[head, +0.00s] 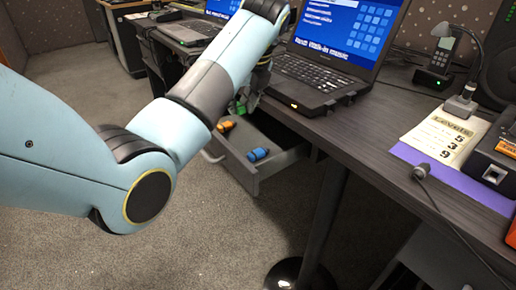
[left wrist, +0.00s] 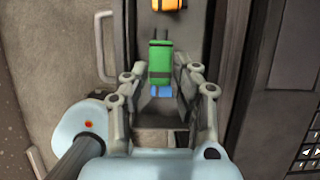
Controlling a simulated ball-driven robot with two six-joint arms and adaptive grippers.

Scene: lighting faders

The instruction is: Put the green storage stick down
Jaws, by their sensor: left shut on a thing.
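The green storage stick (left wrist: 160,60) is between the two fingers of my left gripper (left wrist: 161,78) in the left wrist view. In the head view the left gripper (head: 252,98) is partly hidden by my arm, at the far end of the open drawer (head: 254,172). A bit of the green stick (head: 239,108) shows there beside the gripper. I cannot tell whether the stick touches the drawer. An orange stick (head: 226,127) and a blue stick (head: 257,154) lie in the drawer. They also show in the wrist view, orange (left wrist: 170,4) and blue (left wrist: 161,90). My right gripper is out of view.
The dark desk (head: 345,135) stands over and right of the drawer, with an open laptop (head: 314,82) near its edge.

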